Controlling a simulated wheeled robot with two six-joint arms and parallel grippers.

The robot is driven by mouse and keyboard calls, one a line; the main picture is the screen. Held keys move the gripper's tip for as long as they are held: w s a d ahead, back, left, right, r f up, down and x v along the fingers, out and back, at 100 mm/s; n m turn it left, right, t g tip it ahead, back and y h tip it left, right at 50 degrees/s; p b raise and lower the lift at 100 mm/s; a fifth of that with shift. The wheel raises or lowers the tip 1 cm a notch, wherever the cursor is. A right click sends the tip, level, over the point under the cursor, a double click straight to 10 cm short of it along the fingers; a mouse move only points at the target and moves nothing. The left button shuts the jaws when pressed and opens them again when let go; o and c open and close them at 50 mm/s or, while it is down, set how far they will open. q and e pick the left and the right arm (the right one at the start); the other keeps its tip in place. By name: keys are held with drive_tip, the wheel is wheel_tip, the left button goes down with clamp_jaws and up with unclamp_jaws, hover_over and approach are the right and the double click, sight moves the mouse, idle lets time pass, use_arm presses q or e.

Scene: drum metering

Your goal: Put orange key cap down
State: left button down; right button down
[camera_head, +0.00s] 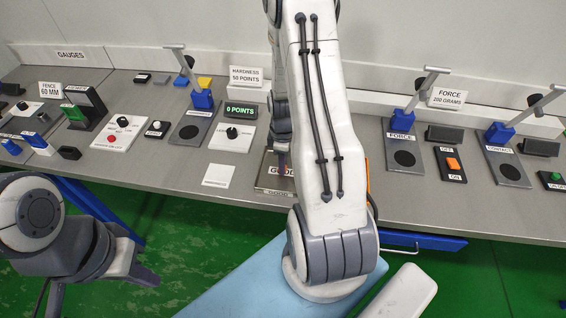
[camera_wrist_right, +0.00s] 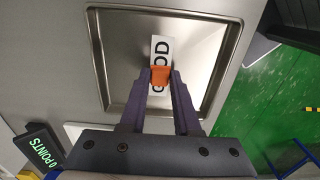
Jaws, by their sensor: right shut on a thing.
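The orange key cap (camera_wrist_right: 160,75) is between the fingertips of my right gripper (camera_wrist_right: 160,79) in the right wrist view. The gripper is shut on it. Beneath is a shallow metal tray (camera_wrist_right: 104,60) with a raised rim and a white label (camera_wrist_right: 162,47) reading GOOD, partly covered by the cap and fingers. I cannot tell whether the cap touches the tray floor. In the head view the same tray (camera_head: 263,181) is mostly hidden behind my right arm. My left gripper (camera_head: 145,277) hangs low at the left, off the bench; its jaw opening is unclear.
A green 0 POINTS display (camera_head: 241,109) and a dial box (camera_head: 232,136) stand left of the tray. A white square plate (camera_head: 218,176) lies beside it. Force test stations (camera_head: 403,157) and an orange switch (camera_head: 453,164) are to the right. The tray otherwise looks empty.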

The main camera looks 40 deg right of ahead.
drive_tip(key=shift+f, duration=0.35)
drive_tip(key=shift+f, duration=0.15)
drive_tip(key=c, duration=0.6)
unclamp_jaws()
drive_tip(key=shift+c, duration=0.2)
